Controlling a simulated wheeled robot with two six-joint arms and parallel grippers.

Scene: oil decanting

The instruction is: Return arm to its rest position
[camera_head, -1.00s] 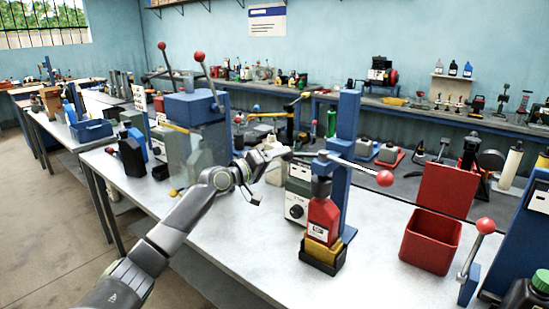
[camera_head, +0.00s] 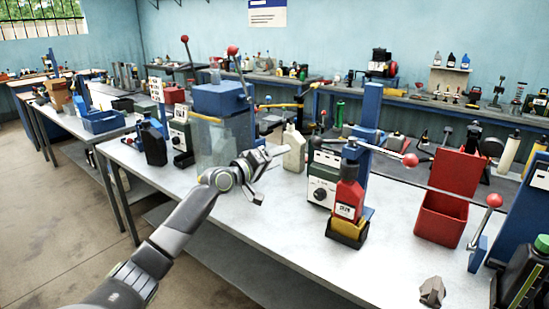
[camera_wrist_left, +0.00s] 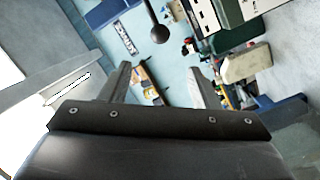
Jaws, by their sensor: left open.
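My left gripper (camera_head: 270,172) is open and empty, held over the front part of the white workbench (camera_head: 285,215). In the left wrist view its two fingers (camera_wrist_left: 160,85) stand apart with nothing between them. To its right, a red bottle (camera_head: 348,198) stands upright in a yellow and black holder (camera_head: 350,230) under a blue press (camera_head: 366,130) with a red-knobbed lever. A white-grey jug (camera_head: 294,150) stands just behind the gripper, apart from it. A clear tank with a blue top (camera_head: 222,100) stands behind and to the left. My right gripper does not show.
A grey box with a dial (camera_head: 322,180) stands beside the press. A black jug (camera_head: 154,147) is at the bench's left end. A red open bin (camera_head: 440,218) and a crumpled grey object (camera_head: 432,291) lie to the right. Floor at left (camera_head: 60,210) is clear.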

